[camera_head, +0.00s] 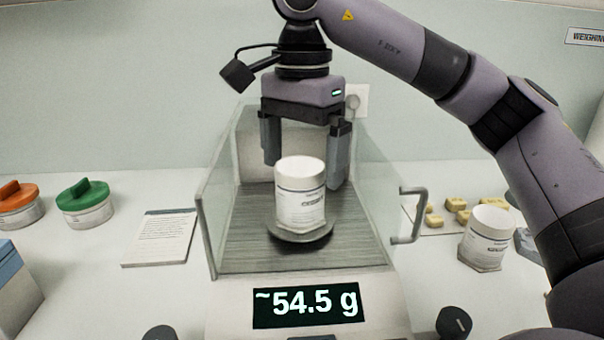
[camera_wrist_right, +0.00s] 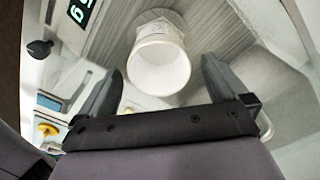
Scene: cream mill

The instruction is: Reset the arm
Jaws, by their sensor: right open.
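My right gripper (camera_head: 305,158) hangs pointing down over the back of the weighing balance (camera_head: 300,260). Its two fingers are spread apart and hold nothing. A white labelled jar (camera_head: 300,200) stands upright on the round pan (camera_head: 301,238) of the balance, in front of and below the fingers. In the right wrist view the open fingers (camera_wrist_right: 162,90) are apart, and the white jar (camera_wrist_right: 160,65) lies beyond them, with its pale round end facing the camera. The balance display (camera_head: 306,304) reads about 54.5 g. My left gripper is not seen.
Glass side walls and a handle (camera_head: 410,215) flank the balance pan. A second white jar (camera_head: 487,238) and several yellow blocks (camera_head: 457,206) are on the right. A notepad (camera_head: 160,238), a green-lidded jar (camera_head: 86,205) and an orange-lidded jar (camera_head: 18,205) are on the left.

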